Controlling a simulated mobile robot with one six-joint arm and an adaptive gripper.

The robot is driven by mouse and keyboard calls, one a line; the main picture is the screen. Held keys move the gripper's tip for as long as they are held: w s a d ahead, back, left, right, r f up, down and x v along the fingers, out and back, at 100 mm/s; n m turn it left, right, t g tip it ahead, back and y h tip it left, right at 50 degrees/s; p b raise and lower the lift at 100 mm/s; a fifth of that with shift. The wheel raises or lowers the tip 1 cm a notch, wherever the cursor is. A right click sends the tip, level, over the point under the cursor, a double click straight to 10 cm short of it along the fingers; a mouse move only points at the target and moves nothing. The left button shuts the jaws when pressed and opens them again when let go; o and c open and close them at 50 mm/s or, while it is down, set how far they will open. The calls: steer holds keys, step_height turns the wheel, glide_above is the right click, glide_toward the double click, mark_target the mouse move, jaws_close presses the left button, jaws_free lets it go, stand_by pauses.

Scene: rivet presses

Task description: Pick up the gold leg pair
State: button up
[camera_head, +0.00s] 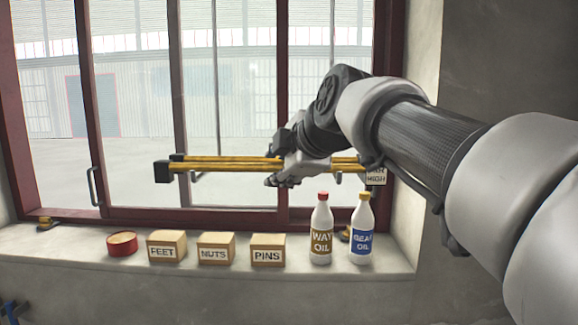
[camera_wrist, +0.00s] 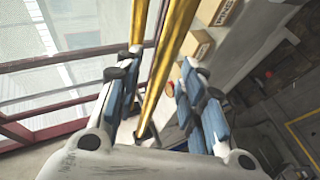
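The gold leg pair (camera_head: 225,165) is two long gold bars with black end blocks. It lies level in front of the window in the head view, its middle covered by my gripper. My gripper (camera_head: 280,182) is at the middle of the pair. In the wrist view the gold bars (camera_wrist: 164,72) run down between the two blue-padded fingers of my gripper (camera_wrist: 162,92). The fingers are wide apart, with a clear gap between the right finger and the nearer bar. The left finger overlaps the other bar; I cannot tell if it touches.
On the sill (camera_head: 210,280) stand a red tin (camera_head: 122,244), boxes marked FEET (camera_head: 166,247), NUTS (camera_head: 216,249) and PINS (camera_head: 267,250), a WAY OIL bottle (camera_head: 321,235) and a GEAR OIL bottle (camera_head: 361,235). A HIGH label (camera_head: 376,177) is near the pair's right end.

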steer(key=shift+w, duration=0.1)
steer(key=shift+c, duration=1.4)
jaws_close()
steer(key=shift+r, duration=0.1)
